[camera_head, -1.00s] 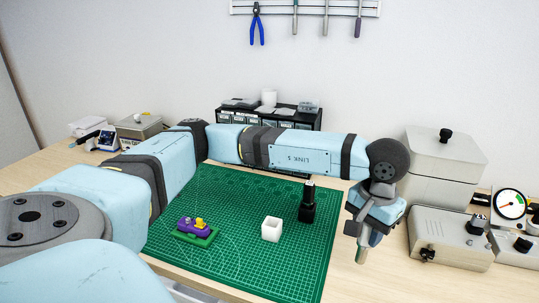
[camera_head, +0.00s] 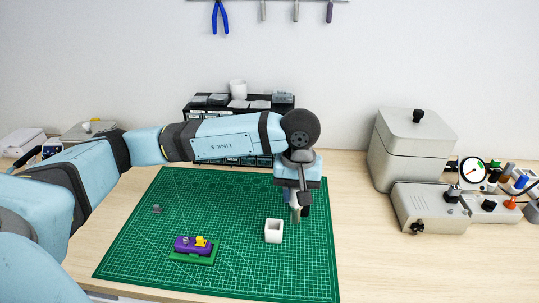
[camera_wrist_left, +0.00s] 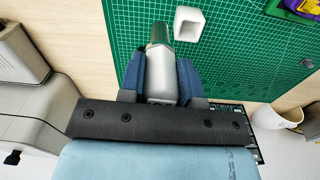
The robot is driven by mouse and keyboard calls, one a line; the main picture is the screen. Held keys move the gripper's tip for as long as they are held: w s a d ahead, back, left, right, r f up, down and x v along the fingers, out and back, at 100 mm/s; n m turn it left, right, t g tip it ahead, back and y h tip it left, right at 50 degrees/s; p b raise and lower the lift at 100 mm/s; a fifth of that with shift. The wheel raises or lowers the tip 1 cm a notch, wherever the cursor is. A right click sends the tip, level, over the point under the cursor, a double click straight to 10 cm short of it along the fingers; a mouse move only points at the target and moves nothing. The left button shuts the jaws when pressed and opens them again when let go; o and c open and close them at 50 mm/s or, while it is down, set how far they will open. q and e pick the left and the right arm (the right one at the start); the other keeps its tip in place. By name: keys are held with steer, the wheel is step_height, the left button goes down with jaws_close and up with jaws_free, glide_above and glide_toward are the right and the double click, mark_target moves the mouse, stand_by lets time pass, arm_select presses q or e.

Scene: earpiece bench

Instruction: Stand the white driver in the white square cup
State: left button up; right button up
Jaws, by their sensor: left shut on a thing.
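My left gripper (camera_head: 297,203) is shut on the white driver (camera_head: 296,213), which hangs roughly upright with its lower end down. In the left wrist view, the driver (camera_wrist_left: 161,72) sits between the two blue fingers of the gripper (camera_wrist_left: 161,80). The white square cup (camera_head: 274,231) stands on the green mat, open side up and seemingly empty. It is apart from the driver, just left of and nearer than it in the head view. The cup also shows in the left wrist view (camera_wrist_left: 188,22), right of the driver's end. My right gripper is out of view.
The green cutting mat (camera_head: 140,240) has a purple and yellow part on a green base (camera_head: 194,249) to the left. A dark bottle is mostly hidden behind my left gripper. Grey instrument boxes (camera_head: 427,205) stand at the right. A black drawer rack (camera_head: 197,112) stands behind.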

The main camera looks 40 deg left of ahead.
arm_select(q)
steer(key=a+r+n+p, duration=0.3)
steer(key=a+n+p, duration=0.2)
steer(key=n, duration=0.2)
steer(key=shift+s+a+n+p, duration=0.15)
steer(key=shift+s+n+p, duration=0.2)
steer(key=shift+s+n, duration=0.05)
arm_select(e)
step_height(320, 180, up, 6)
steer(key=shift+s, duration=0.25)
arm_select(q)
steer(key=shift+b, duration=0.4)
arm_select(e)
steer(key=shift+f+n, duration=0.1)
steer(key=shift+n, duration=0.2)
arm_select(q)
step_height(320, 180, down, 11)
steer(key=b, duration=1.1)
steer(key=shift+f, duration=0.1)
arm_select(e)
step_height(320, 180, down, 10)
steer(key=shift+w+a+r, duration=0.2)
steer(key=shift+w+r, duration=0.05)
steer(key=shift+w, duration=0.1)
